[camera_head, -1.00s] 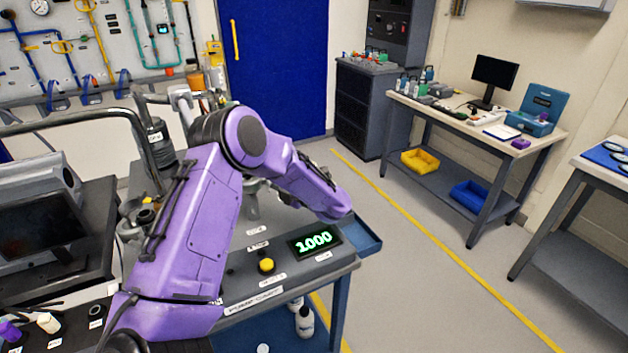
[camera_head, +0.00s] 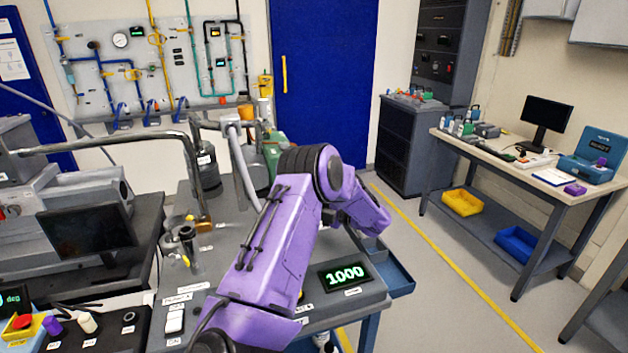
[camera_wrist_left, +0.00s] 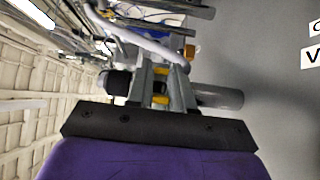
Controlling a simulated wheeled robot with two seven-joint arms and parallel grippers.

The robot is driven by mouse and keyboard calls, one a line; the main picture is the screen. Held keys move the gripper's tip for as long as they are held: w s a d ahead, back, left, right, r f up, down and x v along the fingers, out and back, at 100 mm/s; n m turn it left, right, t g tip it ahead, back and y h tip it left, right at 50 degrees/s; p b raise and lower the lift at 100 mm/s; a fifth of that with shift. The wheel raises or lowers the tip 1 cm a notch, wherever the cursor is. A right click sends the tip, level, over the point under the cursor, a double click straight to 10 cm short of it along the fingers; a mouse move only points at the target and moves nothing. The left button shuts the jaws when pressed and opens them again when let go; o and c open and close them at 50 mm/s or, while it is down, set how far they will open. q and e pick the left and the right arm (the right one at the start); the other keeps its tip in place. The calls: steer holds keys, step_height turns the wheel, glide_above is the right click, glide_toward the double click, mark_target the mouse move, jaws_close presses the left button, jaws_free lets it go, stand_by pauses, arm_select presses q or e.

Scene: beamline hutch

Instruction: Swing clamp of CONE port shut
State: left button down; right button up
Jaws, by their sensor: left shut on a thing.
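My purple left arm reaches over the pump cart (camera_head: 228,262) in the head view, and its own links hide its gripper there. In the left wrist view my left gripper (camera_wrist_left: 160,86), with yellow finger pads, is shut on a small grey part that seems to be the clamp. The pads cover most of that part, so its swing position cannot be told. A dark knob-like piece (camera_wrist_left: 118,82) is left of the fingers and a grey cylinder (camera_wrist_left: 218,96) is right of them. No label for the CONE port can be read. My right gripper is not in view.
A dark monitor (camera_head: 88,230) is at left. The floor right of the cart is clear.

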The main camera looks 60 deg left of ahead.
arm_select(q)
steer(key=shift+w+a+r, duration=0.1)
steer(key=shift+a+r, duration=0.2)
steer(key=shift+r, duration=0.1)
steer(key=c, duration=1.1)
jaws_free()
steer(key=shift+a, duration=0.1)
steer(key=shift+s+a+f, duration=0.35)
steer(key=shift+a+f, duration=0.05)
steer(key=shift+b+v, duration=1.85)
steer(key=shift+v, duration=3.4)
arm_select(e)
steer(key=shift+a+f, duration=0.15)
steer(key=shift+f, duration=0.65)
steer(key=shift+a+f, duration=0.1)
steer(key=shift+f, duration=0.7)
